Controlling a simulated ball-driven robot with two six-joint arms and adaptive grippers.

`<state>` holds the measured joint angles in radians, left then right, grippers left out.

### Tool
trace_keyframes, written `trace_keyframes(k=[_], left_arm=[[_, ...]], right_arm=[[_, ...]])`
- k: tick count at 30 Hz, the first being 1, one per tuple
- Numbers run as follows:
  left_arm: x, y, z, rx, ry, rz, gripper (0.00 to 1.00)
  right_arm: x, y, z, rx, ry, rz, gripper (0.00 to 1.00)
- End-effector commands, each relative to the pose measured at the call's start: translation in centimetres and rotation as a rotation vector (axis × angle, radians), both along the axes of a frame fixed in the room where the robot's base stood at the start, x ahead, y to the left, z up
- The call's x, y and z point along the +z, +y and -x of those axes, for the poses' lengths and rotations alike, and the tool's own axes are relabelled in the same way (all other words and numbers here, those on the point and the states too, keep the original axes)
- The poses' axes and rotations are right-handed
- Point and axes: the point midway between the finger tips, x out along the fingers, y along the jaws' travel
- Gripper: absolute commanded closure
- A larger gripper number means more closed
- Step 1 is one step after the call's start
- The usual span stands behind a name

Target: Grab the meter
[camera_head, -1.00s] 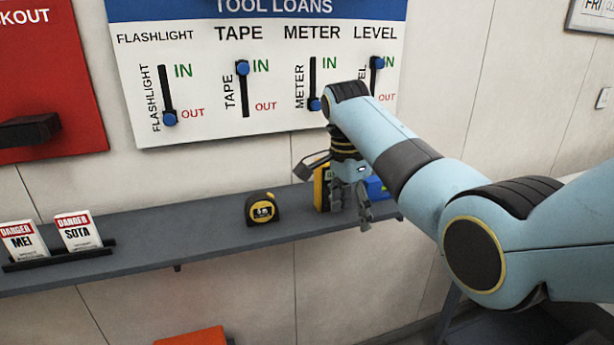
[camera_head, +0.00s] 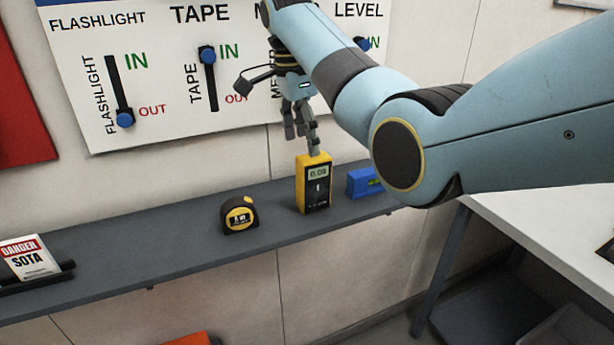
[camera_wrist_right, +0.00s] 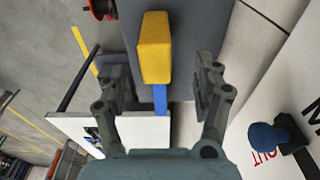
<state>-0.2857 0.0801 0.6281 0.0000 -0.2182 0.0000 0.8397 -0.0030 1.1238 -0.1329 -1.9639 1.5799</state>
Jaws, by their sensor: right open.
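The meter (camera_head: 315,184) is a yellow and black box with a small display. It stands upright on the grey shelf (camera_head: 120,245), between the tape measure and the blue level. My right gripper (camera_head: 302,140) is just above the meter, fingers pointing down, open and empty. In the right wrist view the meter's yellow top (camera_wrist_right: 155,48) lies ahead of the two spread fingers (camera_wrist_right: 160,85), roughly midway between them. My left gripper is not in view.
A yellow and black tape measure (camera_head: 239,215) sits left of the meter. The blue level (camera_head: 364,182) is close on its right. The tool loans board (camera_head: 150,75) is on the wall behind. A white table (camera_head: 550,220) stands at the right.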

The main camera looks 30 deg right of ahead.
Motion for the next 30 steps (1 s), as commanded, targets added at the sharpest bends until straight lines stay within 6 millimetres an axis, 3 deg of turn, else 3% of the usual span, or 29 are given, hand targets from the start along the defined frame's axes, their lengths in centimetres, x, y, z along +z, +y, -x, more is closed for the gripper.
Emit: trace_keyframes(k=[6, 13, 22, 30], left_arm=[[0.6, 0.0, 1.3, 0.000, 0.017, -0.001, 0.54], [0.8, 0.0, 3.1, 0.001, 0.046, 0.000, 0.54], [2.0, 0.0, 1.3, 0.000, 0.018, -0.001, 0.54], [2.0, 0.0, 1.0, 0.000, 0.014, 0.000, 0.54]], right_arm=[[-3.6, -0.5, 0.2, 0.000, 0.006, 0.001, 0.33], [-5.6, -0.9, 0.2, 0.001, 0.004, 0.000, 0.33], [-9.7, -2.3, 0.6, 0.000, 0.005, 0.000, 0.33], [-10.3, -2.4, 0.6, 0.001, 0.003, 0.000, 0.33]])
